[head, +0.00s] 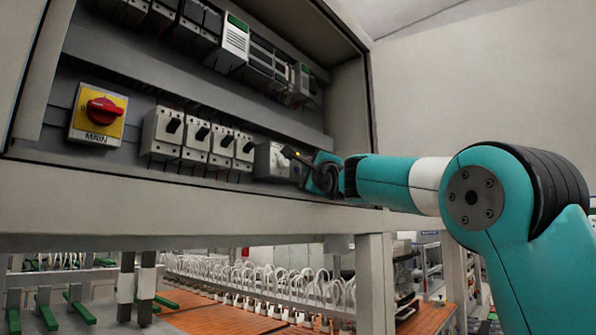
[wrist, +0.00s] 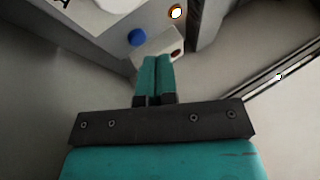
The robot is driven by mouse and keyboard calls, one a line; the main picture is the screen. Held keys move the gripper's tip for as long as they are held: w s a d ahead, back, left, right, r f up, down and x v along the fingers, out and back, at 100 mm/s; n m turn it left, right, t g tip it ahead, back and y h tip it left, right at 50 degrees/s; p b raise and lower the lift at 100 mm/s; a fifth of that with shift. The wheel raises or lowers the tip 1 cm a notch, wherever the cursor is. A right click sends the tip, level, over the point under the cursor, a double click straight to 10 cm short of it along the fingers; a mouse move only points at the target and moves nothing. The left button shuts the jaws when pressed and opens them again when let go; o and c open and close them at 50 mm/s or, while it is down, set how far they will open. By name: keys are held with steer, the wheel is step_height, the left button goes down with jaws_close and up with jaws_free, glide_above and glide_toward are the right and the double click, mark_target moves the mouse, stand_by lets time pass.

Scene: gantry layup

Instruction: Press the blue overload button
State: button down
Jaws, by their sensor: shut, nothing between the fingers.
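The blue button (wrist: 136,37) shows in the wrist view on a pale grey device, just above and left of my fingertips. My gripper (wrist: 156,58) is shut and empty, its two teal fingers side by side. The fingertips overlap the lower part of the device in the picture; I cannot tell whether they touch it. A small dark red spot (wrist: 176,53) sits right of the fingertips. In the head view my gripper (head: 289,153) is at a grey device (head: 268,160) at the right end of the lower row. The blue button is hidden there.
A yellow MAIN switch with a red knob (head: 101,112) and several grey breakers (head: 195,140) stand left of my gripper. The cabinet's lower frame (head: 180,200) runs below, and its right wall (head: 352,105) is close to my wrist. An orange-lit round part (wrist: 177,12) shows above.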

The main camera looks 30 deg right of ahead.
steer(key=shift+w, duration=0.15)
stand_by(0.6)
steer(key=shift+w+a, duration=0.15)
steer(key=shift+w, duration=0.15)
steer(key=shift+w+a, duration=0.15)
steer(key=shift+w, duration=0.15)
stand_by(0.7)
steer(key=shift+s, duration=0.1)
steer(key=shift+s+d+b, duration=0.3)
steer(key=shift+s+b, duration=0.15)
steer(key=shift+s, duration=0.15)
steer(key=s+b, duration=0.1)
steer(key=s+d+b, duration=0.1)
steer(key=shift+s+f, duration=0.15)
steer(key=shift+s, duration=0.25)
steer(key=shift+s+d+b, duration=0.2)
steer(key=shift+s+b, duration=0.1)
steer(key=shift+s, duration=0.2)
steer(key=shift+s+d+b, duration=0.15)
steer(key=shift+s+b, duration=0.15)
steer(key=shift+s, duration=0.2)
